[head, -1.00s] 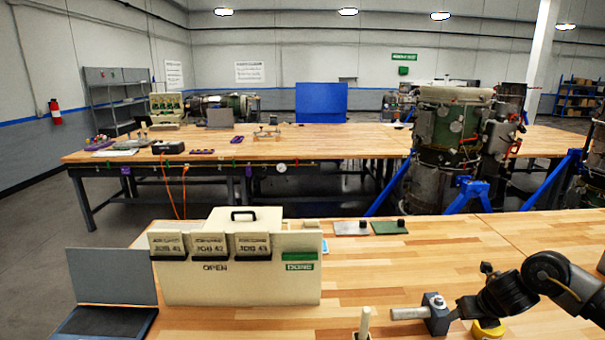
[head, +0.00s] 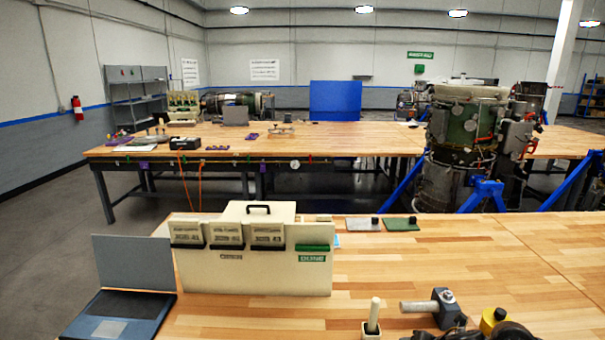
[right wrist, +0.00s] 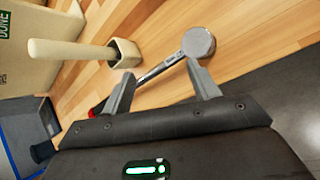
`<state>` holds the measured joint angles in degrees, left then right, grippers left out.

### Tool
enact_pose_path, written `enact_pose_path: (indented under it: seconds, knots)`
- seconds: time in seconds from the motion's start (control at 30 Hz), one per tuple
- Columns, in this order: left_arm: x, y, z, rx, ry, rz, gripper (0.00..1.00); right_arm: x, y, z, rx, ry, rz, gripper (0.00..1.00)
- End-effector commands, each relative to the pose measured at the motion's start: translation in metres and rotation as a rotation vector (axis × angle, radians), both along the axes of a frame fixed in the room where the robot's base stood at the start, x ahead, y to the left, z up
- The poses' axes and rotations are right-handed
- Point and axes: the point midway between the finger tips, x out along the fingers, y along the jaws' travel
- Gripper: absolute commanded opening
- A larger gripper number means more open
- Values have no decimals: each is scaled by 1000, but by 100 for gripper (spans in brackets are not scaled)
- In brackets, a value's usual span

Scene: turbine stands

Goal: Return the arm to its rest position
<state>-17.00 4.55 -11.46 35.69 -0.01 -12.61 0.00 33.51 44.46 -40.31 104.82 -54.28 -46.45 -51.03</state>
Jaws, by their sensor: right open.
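My right arm (head: 472,334) shows only as dark parts at the bottom edge of the head view, in front of the wooden bench (head: 440,262). My right gripper (right wrist: 162,80) shows in the right wrist view with its two grey fingers spread apart and nothing held between them. Beyond the fingertips, a tool with a round silver head (right wrist: 198,42) and a metal shaft lies over the bench wood; its other end runs behind the left finger, where something red shows. My left gripper is in neither view.
A cream card box (head: 255,272) and an open laptop (head: 125,300) stand on the bench's left. A cream peg in a holder (head: 372,322), a grey block with a bar (head: 446,308) and a yellow piece (head: 494,318) are near the front. The bench's middle right is clear.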

Motion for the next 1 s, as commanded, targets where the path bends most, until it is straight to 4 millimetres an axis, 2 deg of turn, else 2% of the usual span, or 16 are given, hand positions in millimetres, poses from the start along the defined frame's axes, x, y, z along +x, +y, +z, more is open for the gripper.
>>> enact_pose_path:
  seconds: [0.03, 0.13, 0.2, 0.3, 0.4, 0.5, 0.6, 0.73, 1.0]
  knots:
    - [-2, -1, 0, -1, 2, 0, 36, -12, 24, -10, 76, 4, -49, 60]
    - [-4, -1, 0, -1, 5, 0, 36, -39, 65, -22, 267, 13, -225, 60]
    - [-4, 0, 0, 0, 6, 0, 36, -65, 88, -28, 434, 41, -409, 60]
    - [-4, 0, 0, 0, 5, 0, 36, -107, 103, -34, 661, 106, -727, 60]
    - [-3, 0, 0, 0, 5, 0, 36, -149, 101, -40, 832, 178, -1043, 60]
    - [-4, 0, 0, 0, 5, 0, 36, -185, 95, -46, 932, 240, -1292, 60]
    - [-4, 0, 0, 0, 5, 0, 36, -205, 84, -43, 1022, 264, -1504, 60]
    - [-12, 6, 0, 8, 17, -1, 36, -251, 75, -54, 1067, 317, -1753, 60]
    - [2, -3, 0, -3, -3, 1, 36, -326, 55, -59, 1116, 368, -2208, 60]
